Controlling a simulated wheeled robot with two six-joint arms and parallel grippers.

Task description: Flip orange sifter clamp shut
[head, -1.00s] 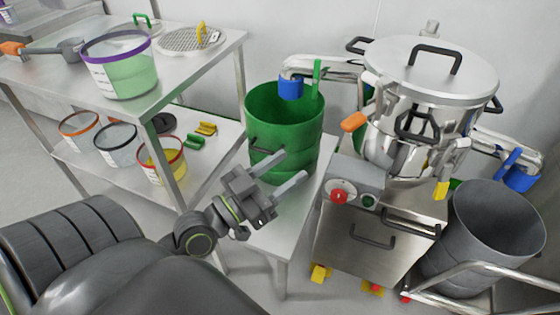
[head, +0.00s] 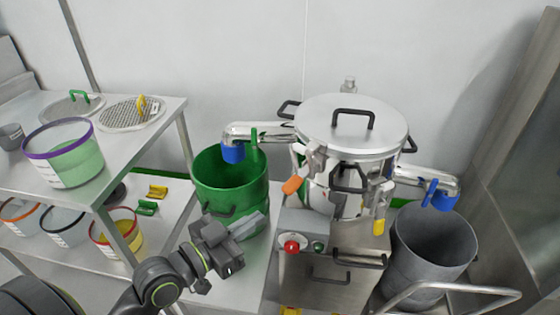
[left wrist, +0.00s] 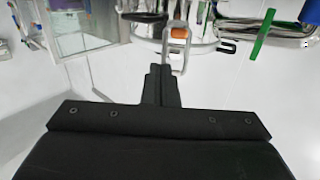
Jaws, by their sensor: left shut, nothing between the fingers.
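The sifter (head: 350,125) is a steel drum with a lid, standing on a steel base. Its orange clamp handle (head: 292,185) sticks out to the left from the drum's front left side, tilted away from the wall. The orange part also shows at the top of the left wrist view (left wrist: 180,32), beyond a pale metal loop. My left gripper (head: 262,222) is shut and empty, in front of the green bin and below and left of the orange handle, apart from it. Its closed fingers (left wrist: 160,72) point toward the clamp. My right gripper is out of view.
A green bin (head: 230,185) stands left of the sifter, under a spout with a blue end (head: 233,152). A control box with a red button (head: 292,245) sits below the clamp. A yellow handle (head: 378,227) hangs at the sifter's right front. A grey bin (head: 432,245) stands right.

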